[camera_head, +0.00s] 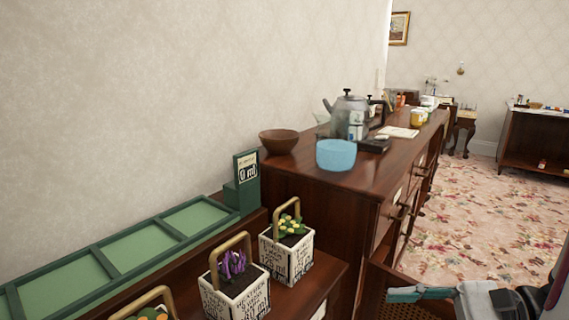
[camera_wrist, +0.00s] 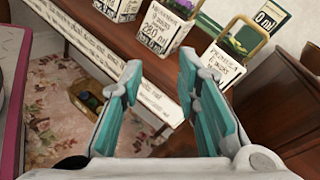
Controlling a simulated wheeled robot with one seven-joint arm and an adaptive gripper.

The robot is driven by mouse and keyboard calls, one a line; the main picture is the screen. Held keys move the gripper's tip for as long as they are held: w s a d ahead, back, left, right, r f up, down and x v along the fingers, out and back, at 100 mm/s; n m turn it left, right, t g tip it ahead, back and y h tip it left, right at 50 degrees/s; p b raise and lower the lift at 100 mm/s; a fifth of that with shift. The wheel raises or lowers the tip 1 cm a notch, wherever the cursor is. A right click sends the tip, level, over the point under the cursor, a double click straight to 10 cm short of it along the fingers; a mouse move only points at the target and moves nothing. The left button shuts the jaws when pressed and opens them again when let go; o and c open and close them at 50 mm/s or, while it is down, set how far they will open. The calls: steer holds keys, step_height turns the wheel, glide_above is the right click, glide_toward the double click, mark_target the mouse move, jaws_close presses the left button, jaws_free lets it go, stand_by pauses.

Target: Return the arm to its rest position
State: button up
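My gripper (camera_wrist: 158,75) is open in the wrist view, with its two teal-padded fingers apart and nothing between them. It points toward the front edge of a wooden shelf (camera_wrist: 110,52) that bears small white planters. In the head view, part of my gripper (camera_head: 420,293) and arm shows at the lower right corner, in front of the dark wooden furniture. The rest of the arm is out of view.
White planters with gold handles (camera_head: 234,290) (camera_head: 286,253) stand near a green divided tray (camera_head: 104,262). A taller cabinet bears a blue bowl (camera_head: 336,155), a brown bowl (camera_head: 279,141) and a kettle (camera_head: 349,116). Open carpeted floor (camera_head: 490,225) lies at the right.

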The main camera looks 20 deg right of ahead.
steer(key=s+a+r+n+g+h, duration=0.5)
steer(key=s+a+n+g+h, duration=0.5)
steer(key=a+n, duration=0.4)
steer(key=s+d+r+n+t+h+p, duration=0.1)
steer(key=r+n+t+h+p, duration=0.1)
steer(key=r+p, duration=1.1)
steer(key=d+r+n+t+h+p, duration=0.1)
steer(key=d+r+n+t+p, duration=0.1)
steer(key=r+p, duration=1.1)
step_height(320, 180, up, 4)
steer(key=shift+s+f+n+t+h, duration=0.3)
steer(key=shift+s+t+h, duration=0.1)
steer(key=shift+t, duration=0.5)
steer(key=shift+d, duration=0.15)
